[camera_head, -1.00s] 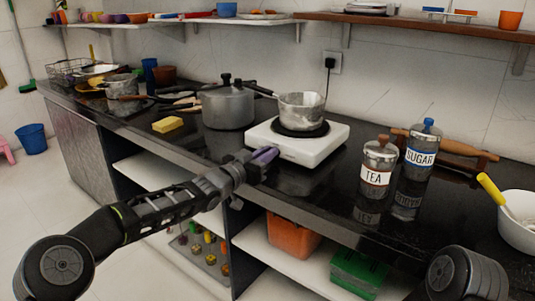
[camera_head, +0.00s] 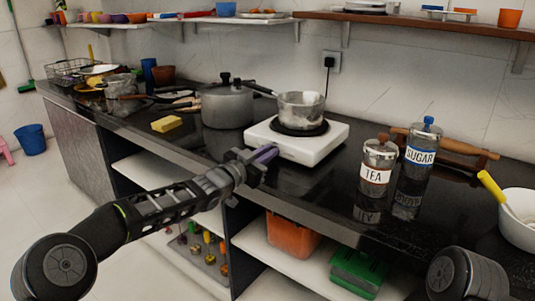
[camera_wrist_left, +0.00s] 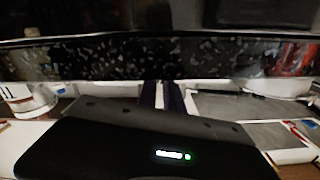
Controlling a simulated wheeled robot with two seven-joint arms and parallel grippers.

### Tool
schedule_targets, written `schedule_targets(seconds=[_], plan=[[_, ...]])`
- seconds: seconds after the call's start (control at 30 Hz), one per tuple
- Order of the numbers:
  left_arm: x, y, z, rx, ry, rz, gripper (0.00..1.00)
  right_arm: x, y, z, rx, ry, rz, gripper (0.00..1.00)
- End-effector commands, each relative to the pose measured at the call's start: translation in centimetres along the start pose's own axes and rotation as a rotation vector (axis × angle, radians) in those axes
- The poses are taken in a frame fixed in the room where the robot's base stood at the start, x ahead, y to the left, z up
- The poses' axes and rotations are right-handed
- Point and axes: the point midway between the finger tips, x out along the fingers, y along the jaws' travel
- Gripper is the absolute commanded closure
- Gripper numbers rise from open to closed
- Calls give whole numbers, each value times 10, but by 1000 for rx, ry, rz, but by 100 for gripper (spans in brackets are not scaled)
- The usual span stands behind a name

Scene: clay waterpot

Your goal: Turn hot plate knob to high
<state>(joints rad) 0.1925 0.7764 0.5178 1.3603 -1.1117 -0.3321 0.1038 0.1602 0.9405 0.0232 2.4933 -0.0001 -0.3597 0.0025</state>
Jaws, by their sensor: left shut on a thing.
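The white hot plate (camera_head: 311,154) stands on the black counter with a metal pot (camera_head: 301,108) on its dark burner. My left gripper (camera_head: 266,154) is at the hot plate's front left face, its purple fingers shut on the knob. The knob itself is hidden by the fingers, so its setting cannot be read. In the left wrist view the dark purple fingers (camera_wrist_left: 162,97) are close together, and the knob does not show clearly there. My right gripper is out of view.
A lidded grey pot (camera_head: 227,106) and a yellow sponge (camera_head: 167,124) are left of the hot plate. The tea jar (camera_head: 378,165) and sugar jar (camera_head: 420,150) stand to its right. The counter's front edge (camera_head: 330,222) runs below, over open shelves.

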Motion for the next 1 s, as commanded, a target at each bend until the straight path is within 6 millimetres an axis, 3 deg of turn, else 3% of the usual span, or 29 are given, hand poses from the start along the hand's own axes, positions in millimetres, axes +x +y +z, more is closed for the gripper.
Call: schedule_targets(seconds=[0.3, 0.63, 0.77, 1.0], plan=[[0, 0, 0, -2, 0, 0, 67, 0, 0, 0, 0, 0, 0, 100], [-4, 0, 0, -1, 0, 0, 67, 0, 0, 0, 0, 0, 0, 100], [-16, -1, 0, 0, 0, 0, 67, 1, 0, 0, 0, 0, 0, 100], [-55, -1, 0, 1, -2, -1, 67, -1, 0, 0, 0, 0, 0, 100]])
